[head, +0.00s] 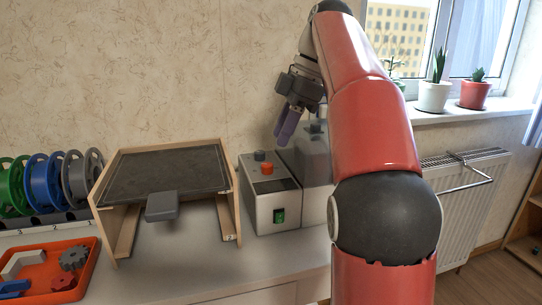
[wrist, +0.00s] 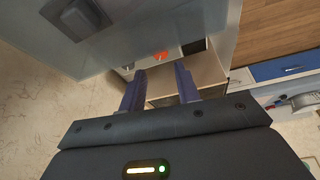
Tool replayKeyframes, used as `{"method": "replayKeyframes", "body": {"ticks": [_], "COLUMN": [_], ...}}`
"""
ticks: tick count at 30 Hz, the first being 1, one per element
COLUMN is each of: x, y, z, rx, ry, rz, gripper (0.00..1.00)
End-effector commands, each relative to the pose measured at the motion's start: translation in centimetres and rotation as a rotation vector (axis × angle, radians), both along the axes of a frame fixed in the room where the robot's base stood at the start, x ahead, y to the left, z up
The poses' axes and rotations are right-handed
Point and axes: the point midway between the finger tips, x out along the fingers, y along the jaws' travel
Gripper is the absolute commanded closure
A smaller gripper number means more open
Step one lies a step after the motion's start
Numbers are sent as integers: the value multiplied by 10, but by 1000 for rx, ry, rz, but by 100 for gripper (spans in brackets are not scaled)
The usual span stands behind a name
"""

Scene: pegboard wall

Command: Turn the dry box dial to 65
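A pale grey control box (head: 256,213) stands on the counter, right of the wooden-sided stand. My gripper (head: 285,128) is above and behind the box, apart from the dial, fingers pointing down. In the wrist view, my gripper (wrist: 159,72) has its fingers apart and empty; orange (wrist: 161,56) shows beyond them.
A wooden-sided stand with a dark plate (head: 165,170) and a grey handle (head: 162,206) is left of the box. Filament spools (head: 45,180) and an orange tray (head: 82,262) of parts lie farther left. The front counter strip is clear.

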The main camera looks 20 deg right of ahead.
Motion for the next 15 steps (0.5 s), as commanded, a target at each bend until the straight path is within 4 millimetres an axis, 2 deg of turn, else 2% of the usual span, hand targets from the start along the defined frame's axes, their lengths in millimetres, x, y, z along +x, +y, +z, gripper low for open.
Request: {"method": "replayKeyframes", "body": {"ticks": [8,15], "x": [0,2], "y": [6,19], "z": [-14,-48], "rx": [3,5], "ry": [-5,-3], "rz": [0,-1], "gripper": [68,68]}}
